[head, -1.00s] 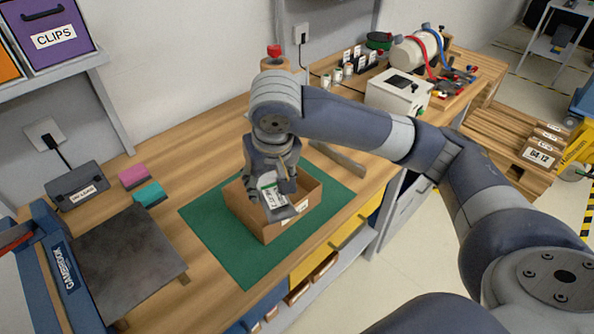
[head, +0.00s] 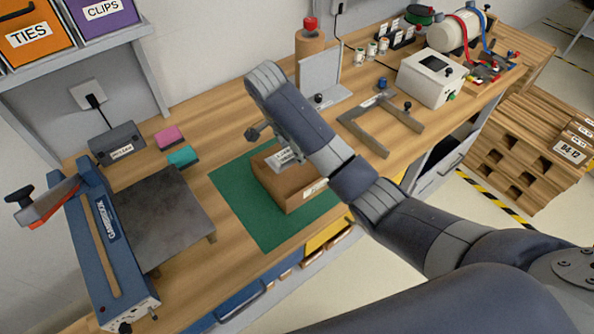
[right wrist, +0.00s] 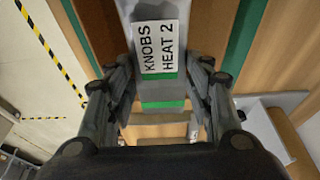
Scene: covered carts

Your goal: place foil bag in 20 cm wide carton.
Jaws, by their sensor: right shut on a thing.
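The foil bag, silver-white with a green band and a label reading "KNOBS HEAT 2" (right wrist: 161,48), is between the fingers of my right gripper (right wrist: 160,88), which is shut on it. In the head view a pale part of the bag (head: 286,156) shows at the carton's opening, beside my forearm. The open brown carton (head: 290,194) stands on a green mat (head: 240,203). My forearm hides much of the right gripper and the carton's far right side. I cannot tell whether the bag touches the carton's floor. My left gripper is out of view.
A dark plate (head: 165,215) and a blue bag sealer (head: 105,240) stand left of the mat. Pink (head: 168,137) and teal (head: 183,156) blocks lie behind. A grey U-shaped frame (head: 380,125) and a white box device (head: 431,78) stand to the right.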

